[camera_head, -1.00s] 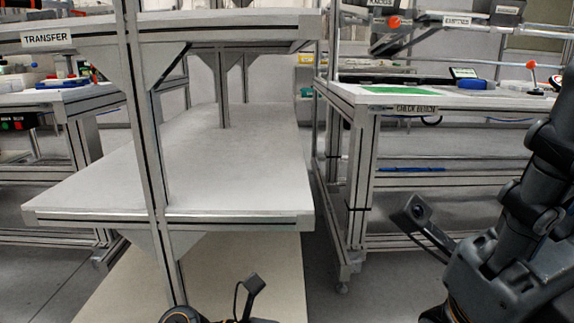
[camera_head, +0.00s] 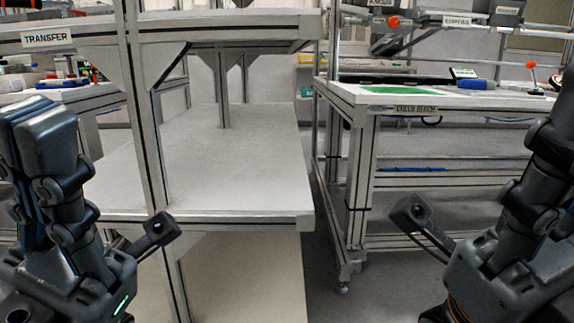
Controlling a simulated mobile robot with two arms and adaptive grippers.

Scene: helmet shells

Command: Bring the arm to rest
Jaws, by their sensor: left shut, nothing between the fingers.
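My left gripper (camera_head: 30,120) stands raised at the left edge of the head view, fingers pointing up. Its dark finger pads are together with nothing between them. It is in front of the transfer rack and hides part of its lower left side. My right gripper (camera_head: 552,150) is raised at the right edge, in front of the check bench. Its fingers are partly cut off by the frame, so I cannot tell its opening. No helmet shell shows in either gripper.
The transfer rack (camera_head: 215,165) has a bare, pale middle shelf ahead of me. The check bench (camera_head: 350,97) stands at the right with a green mat (camera_head: 400,91) and a blue item (camera_head: 477,85) on it. A narrow floor gap separates them.

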